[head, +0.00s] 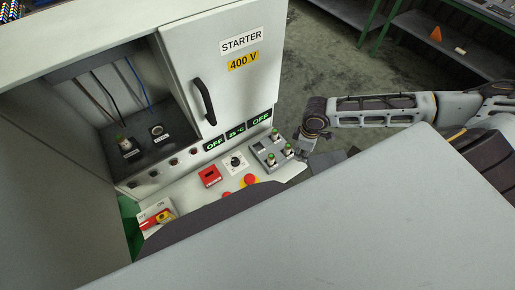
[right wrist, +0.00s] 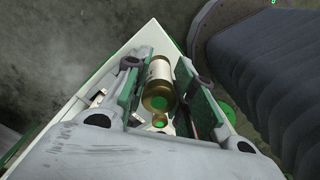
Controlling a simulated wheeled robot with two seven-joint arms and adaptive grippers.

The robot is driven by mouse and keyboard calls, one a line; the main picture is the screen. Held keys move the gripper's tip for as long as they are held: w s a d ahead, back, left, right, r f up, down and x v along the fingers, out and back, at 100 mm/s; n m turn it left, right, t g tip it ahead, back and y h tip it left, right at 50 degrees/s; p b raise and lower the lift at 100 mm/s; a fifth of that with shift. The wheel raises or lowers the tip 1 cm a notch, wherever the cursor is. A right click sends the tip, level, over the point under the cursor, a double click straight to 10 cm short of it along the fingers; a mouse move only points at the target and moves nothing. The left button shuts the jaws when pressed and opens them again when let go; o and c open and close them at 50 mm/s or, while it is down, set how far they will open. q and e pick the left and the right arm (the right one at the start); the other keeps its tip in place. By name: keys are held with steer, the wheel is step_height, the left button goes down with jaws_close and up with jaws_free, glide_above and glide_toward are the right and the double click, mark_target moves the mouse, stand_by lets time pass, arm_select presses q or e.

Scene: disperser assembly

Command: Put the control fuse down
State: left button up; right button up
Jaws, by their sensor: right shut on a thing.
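My right gripper (head: 301,152) is at the right edge of the control panel, beside the grey fuse block (head: 258,146). In the right wrist view its fingers (right wrist: 172,95) are shut on the control fuse (right wrist: 158,85), a pale cylinder with a brass end cap and green centre. Fuses with green tops stand at the block, one at its upper right (head: 274,133), one at its lower middle (head: 270,159) and one near the gripper (head: 288,148). I cannot tell whether the held fuse touches the block. My left gripper is not in view.
The open cabinet bay holds a fuse (head: 125,145) and a second holder (head: 157,131). The starter door (head: 225,85) has a black handle. Red buttons (head: 250,181), a red switch (head: 158,217) and lit displays crowd the panel. Shelves (head: 450,40) stand behind.

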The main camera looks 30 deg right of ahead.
steer(key=shift+w+a, duration=3.3)
steer(key=shift+w, duration=1.2)
glide_toward(259, 143)
steer(key=shift+s+a, duration=0.6)
steer(key=shift+s, duration=0.6)
steer(key=shift+f+p, duration=0.4)
steer(key=shift+f, duration=0.1)
steer(key=shift+f, duration=2.2)
steer(key=shift+f, duration=0.1)
steer(key=o, duration=1)
steer(key=shift+o, duration=0.2)
